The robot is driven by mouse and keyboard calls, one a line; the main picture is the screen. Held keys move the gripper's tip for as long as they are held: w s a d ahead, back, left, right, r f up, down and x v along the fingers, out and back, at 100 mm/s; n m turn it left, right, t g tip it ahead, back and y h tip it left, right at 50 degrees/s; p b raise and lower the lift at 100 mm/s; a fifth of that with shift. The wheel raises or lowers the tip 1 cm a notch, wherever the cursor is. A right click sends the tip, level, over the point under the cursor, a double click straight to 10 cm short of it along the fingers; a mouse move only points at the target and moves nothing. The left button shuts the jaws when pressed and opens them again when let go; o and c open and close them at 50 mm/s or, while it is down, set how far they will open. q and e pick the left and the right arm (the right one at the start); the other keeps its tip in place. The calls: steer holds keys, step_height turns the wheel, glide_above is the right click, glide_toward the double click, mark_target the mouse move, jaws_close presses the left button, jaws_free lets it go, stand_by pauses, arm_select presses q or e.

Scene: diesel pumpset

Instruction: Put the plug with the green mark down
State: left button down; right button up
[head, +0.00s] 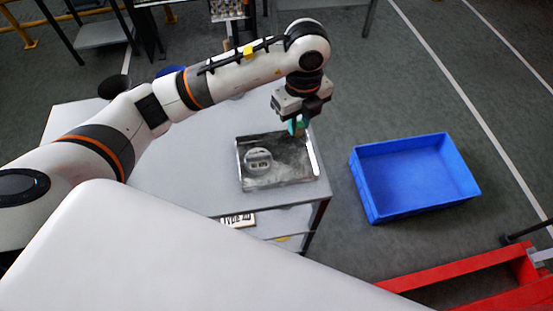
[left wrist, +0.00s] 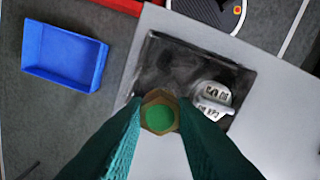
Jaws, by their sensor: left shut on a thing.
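The plug with the green mark (left wrist: 158,115) shows in the left wrist view as a brass-coloured hexagonal head with a green disc on its end face. My left gripper (left wrist: 159,121) is shut on it, with one teal finger on each side. In the head view my left gripper (head: 298,127) hangs pointing down over the right part of a dark metal tray (head: 295,179). The plug is too small there to make out clearly. The plug's height above the tray is hard to tell. My right gripper is not in view.
The tray sits on the corner of a grey table (head: 190,190) and holds a grey metal part (head: 258,161) at its left. A blue crate (head: 415,178) stands on the floor to the right. A red frame (head: 470,280) lies at lower right.

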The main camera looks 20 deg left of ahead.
arm_select(q)
steer(key=shift+f, duration=0.35)
steer(key=shift+n, duration=0.3)
step_height(320, 180, down, 9)
steer(key=shift+r+p, duration=0.1)
steer(key=shift+p, duration=0.95)
steer(key=shift+f, duration=0.3)
steer(key=shift+f, duration=0.1)
steer(key=c, duration=1.2)
jaws_free()
